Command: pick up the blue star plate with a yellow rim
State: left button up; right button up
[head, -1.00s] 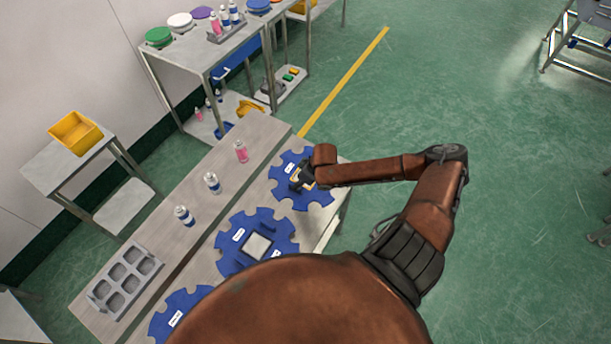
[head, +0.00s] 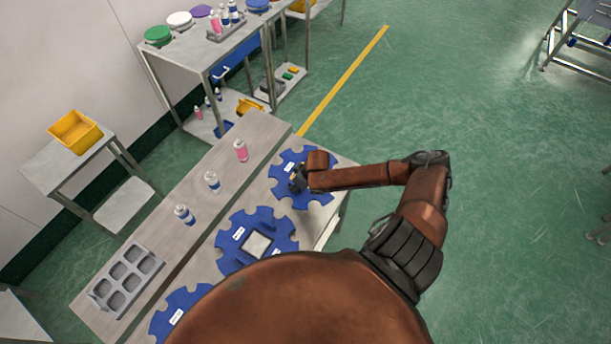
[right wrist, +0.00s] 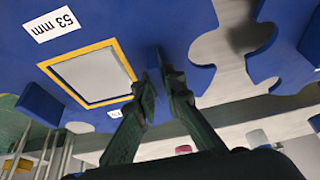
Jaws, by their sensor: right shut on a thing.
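The blue star plate with a yellow rim (head: 287,190) lies at the far end of the front bench, partly hidden by my right gripper and wrist. In the right wrist view the plate (right wrist: 110,25) fills the upper part, with a "53 mm" label and a yellow-rimmed square (right wrist: 95,75). My right gripper (head: 295,183) is over the middle of the plate. In the right wrist view its dark fingers (right wrist: 163,78) are shut on a blue part of the plate beside the yellow rim; the exact contact is hard to see. My left gripper is not in view.
A second blue star plate (head: 230,255) with a pale square lies next to it, and a third (head: 172,318) is at the near end. A bottle with pink contents (head: 240,150), two other bottles and a grey rack (head: 125,278) stand on the raised shelf. Floor is free on the right.

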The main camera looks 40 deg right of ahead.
grip_shut()
dwell(0.4)
jog(key=shift+r, duration=0.55)
notch_tip(320, 180, up, 2)
jog(key=shift+r+b, duration=0.2)
jog(key=shift+b, duration=0.15)
jog(key=s+a+r, duration=0.9)
jog(key=s, duration=0.1)
jog(key=shift+s+r+b, duration=0.3)
jog(key=shift+b, duration=0.15)
